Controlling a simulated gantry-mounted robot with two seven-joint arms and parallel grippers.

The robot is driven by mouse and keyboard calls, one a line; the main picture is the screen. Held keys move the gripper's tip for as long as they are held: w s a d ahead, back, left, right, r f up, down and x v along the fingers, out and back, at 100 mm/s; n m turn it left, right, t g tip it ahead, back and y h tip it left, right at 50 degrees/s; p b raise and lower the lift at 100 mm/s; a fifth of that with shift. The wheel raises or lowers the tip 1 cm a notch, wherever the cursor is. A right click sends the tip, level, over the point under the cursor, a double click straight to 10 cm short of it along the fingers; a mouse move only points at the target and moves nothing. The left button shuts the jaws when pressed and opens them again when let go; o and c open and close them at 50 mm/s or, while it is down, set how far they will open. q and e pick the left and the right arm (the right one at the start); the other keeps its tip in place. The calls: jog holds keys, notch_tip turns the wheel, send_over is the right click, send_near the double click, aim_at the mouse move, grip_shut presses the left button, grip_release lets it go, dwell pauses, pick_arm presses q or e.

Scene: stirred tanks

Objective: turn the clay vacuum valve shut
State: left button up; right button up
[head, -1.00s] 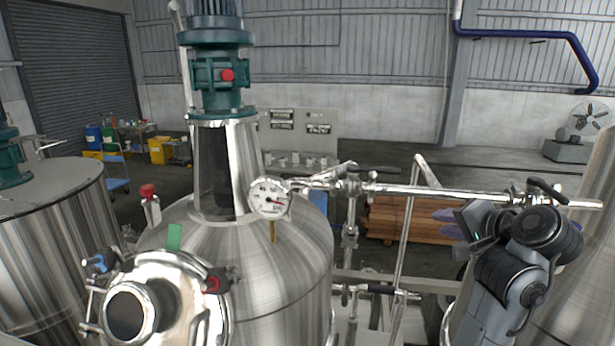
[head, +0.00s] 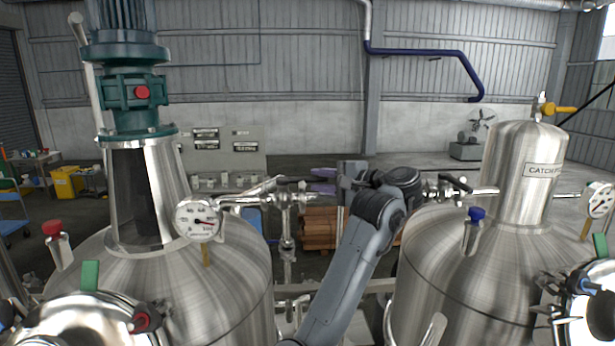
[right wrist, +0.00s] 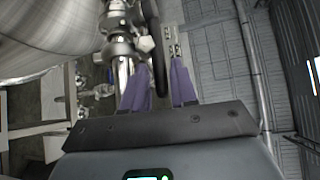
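A valve (head: 286,198) with a dark lever handle (head: 291,181) sits on the steel pipe right of the left tank's gauge. No handle looks clearly clay-coloured; this is the one at my right gripper. My right gripper (head: 314,180) has purple fingers and points left at this handle. In the right wrist view the fingers (right wrist: 160,88) stand apart, with the end of the dark handle (right wrist: 159,55) reaching between them. Whether either finger touches it I cannot tell. The valve body (right wrist: 118,22) shows left of the handle. My left gripper is out of view.
A pressure gauge (head: 198,220) is on the left tank (head: 150,275). Another dark-handled valve (head: 447,192) is on the pipe by the catch pot (head: 520,175), right of my right arm. A vertical pipe (head: 288,265) runs below the valve.

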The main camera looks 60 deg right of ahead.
aim_at(309, 179)
jog(key=shift+w+d+f+p, duration=0.15)
jog(key=shift+w+p, duration=0.1)
jog(key=shift+w, duration=0.8)
jog(key=shift+w+d+f+p, duration=0.15)
jog(key=shift+w+p, duration=0.1)
jog(key=shift+w, duration=0.8)
jog(key=shift+c, duration=0.3)
grip_shut()
